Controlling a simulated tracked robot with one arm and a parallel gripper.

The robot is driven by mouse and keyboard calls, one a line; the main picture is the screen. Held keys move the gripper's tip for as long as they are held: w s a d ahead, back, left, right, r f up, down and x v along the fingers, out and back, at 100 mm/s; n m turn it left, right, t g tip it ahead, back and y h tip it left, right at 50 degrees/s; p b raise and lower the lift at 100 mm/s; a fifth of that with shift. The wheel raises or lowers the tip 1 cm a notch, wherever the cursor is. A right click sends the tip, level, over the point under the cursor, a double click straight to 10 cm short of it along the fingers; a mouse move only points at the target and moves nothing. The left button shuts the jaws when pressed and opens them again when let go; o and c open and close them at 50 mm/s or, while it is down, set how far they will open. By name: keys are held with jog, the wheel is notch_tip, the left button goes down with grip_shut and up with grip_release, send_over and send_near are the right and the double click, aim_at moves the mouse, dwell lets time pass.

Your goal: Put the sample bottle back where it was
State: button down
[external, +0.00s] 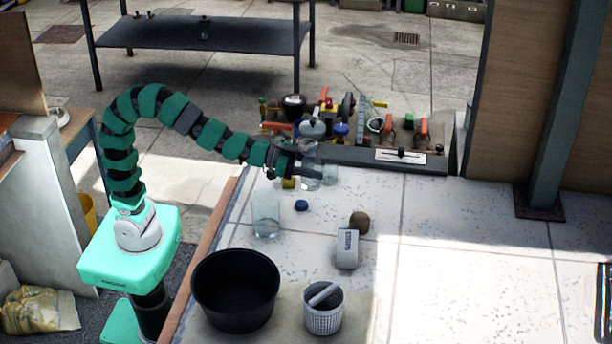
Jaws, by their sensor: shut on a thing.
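My gripper (309,171) reaches over the far left part of the pale tiled surface. It is shut on a clear bottle (311,184), which I take to be the sample bottle. The dark fingers cover its middle, and it looks roughly upright. I cannot tell whether its base touches the surface. Another clear container (329,175) shows just right of the fingers. A small yellow item (288,183) is partly hidden below the gripper.
A clear beaker (265,214) and a blue cap (301,205) stand nearer.

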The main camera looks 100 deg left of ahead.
jog(key=w+a+f+n+y+p, duration=0.2)
jog(key=w+a+n+y+p, duration=0.1)
jog(key=w+a+p, duration=0.55)
jog(key=shift+w+d+f+b, duration=0.2)
jog(key=shift+w+f+b, duration=0.2)
jog(key=shift+f+b, duration=0.5)
jog(key=shift+w+d+f+b, duration=0.15)
jog(key=shift+w+f+b, duration=0.4)
jog(key=shift+f, duration=0.7)
jog(key=shift+w+d+f+b, duration=0.2)
jog(key=shift+w+f+b, duration=0.1)
jog(key=shift+f+b, duration=0.65)
jog(key=shift+f+g, duration=0.3)
jog(key=shift+f, duration=0.2)
jog(key=shift+s+f, duration=0.1)
jog(key=shift+f, duration=0.2)
